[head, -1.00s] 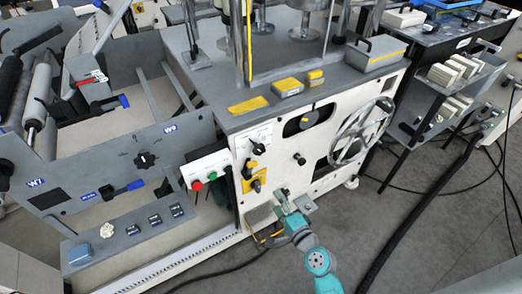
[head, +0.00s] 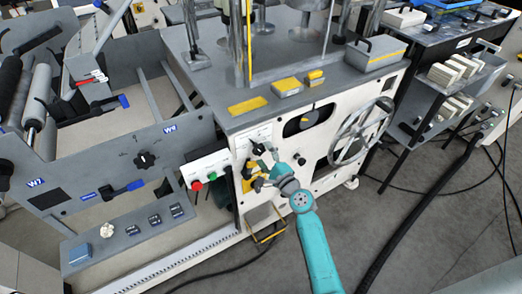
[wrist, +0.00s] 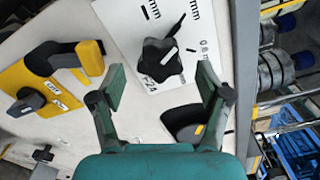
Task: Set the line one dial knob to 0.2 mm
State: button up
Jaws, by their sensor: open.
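The line one dial knob (wrist: 160,58) is a black lobed knob with a short white mark. It sits on a white plate (wrist: 120,22) with black ticks and "mm" labels, one reading 0.8 mm. In the head view the knob (head: 257,147) is on the white machine front, just up and left of my gripper (head: 267,156). In the wrist view my gripper (wrist: 162,82) is open and empty, its fingertips apart on either side of the knob's lower part in the picture. They do not visibly touch it. The exact setting is too small to read.
A yellow panel (wrist: 35,75) with a yellow handle and dark switch lies left of the fingers. A dark rounded part (wrist: 183,118) shows by the right finger. In the head view a handwheel (head: 362,132) is to the right, red and green buttons (head: 197,186) to the left.

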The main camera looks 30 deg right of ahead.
jog(key=shift+w, duration=1.4)
jog(key=c, duration=1.2)
jog(key=shift+o, duration=0.2)
jog(key=shift+n, duration=0.4)
jog(key=n, duration=0.5)
jog(key=shift+r, duration=0.15)
jog(key=n, duration=0.6)
jog(key=shift+r, duration=0.1)
